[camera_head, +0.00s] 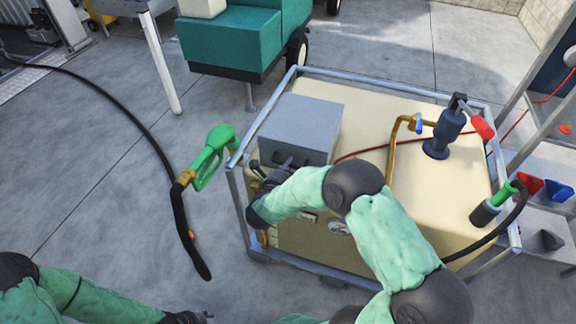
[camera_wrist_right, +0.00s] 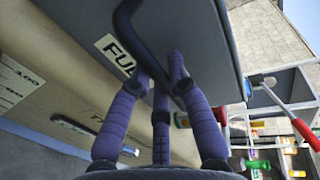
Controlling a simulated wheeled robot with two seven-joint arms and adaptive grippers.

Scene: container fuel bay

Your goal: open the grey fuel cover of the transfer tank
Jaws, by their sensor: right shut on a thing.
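The transfer tank (camera_head: 440,185) is a beige block inside a grey metal frame. Its grey fuel cover (camera_head: 312,118) is a box-like lid on the tank's left part, and it looks closed. In the right wrist view the cover (camera_wrist_right: 205,35) has a black bar handle (camera_wrist_right: 124,25) and a partly hidden label. My right gripper (camera_head: 268,172) is at the cover's front side, and its purple fingers (camera_wrist_right: 163,80) are shut on the handle. My left arm shows at the bottom left; only a dark end part, perhaps my left gripper (camera_head: 186,317), shows at the frame edge.
A green nozzle (camera_head: 208,158) with a black hose is left of the tank. A pump (camera_head: 446,130) with a red handle stands on the tank top. Another green nozzle (camera_head: 506,192) is at its right side. A teal cart (camera_head: 235,42) stands behind. Floor at left is largely clear.

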